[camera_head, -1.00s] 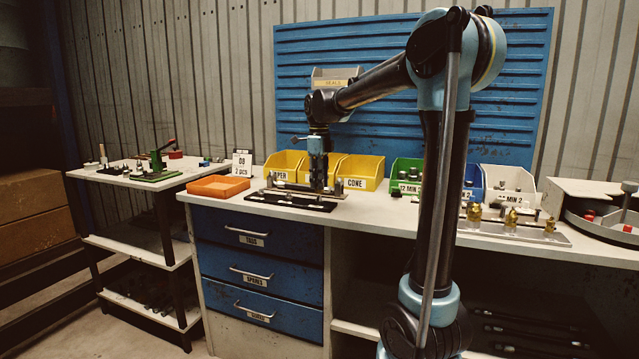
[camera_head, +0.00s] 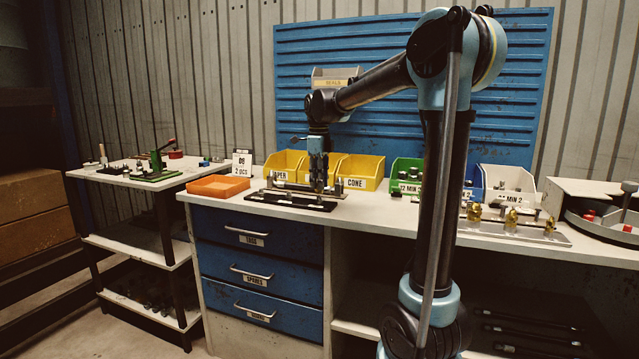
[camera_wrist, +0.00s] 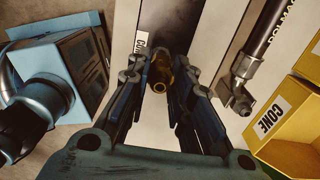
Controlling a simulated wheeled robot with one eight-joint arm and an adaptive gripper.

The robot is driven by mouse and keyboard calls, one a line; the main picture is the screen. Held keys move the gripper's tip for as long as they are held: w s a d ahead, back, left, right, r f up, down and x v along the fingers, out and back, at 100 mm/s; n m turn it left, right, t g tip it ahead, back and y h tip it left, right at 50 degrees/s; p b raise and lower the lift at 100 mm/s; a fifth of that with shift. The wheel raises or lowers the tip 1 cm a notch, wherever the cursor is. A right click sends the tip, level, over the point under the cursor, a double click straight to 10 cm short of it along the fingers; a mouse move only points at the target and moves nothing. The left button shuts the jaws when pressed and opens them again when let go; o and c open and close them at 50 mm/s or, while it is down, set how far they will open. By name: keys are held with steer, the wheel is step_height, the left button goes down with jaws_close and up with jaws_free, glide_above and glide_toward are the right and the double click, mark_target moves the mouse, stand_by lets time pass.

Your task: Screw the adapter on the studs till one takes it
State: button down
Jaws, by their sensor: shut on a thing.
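My gripper (camera_wrist: 160,78) points down in the wrist view, its two fingers closed on a small brass adapter (camera_wrist: 159,84). The adapter's round open end faces the camera. In the head view my gripper (camera_head: 319,188) is at the right part of a low black strip (camera_head: 270,198) on the bench, which also shows in the wrist view (camera_wrist: 168,22) beneath the fingers. Small upright parts on the strip are too small to tell apart as studs. The adapter hides what is under it, so I cannot tell whether it sits on a stud.
A black hose with a metal end (camera_wrist: 240,88) lies right of the fingers. A yellow CONE bin (camera_head: 360,172) stands close behind; an orange tray (camera_head: 218,186) is to the left. Brass fittings (camera_head: 512,217) stand on a plate at right. Bench front between is clear.

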steer(key=shift+f, duration=0.65)
steer(key=m, duration=0.6)
steer(key=c, duration=1.6)
jaws_free()
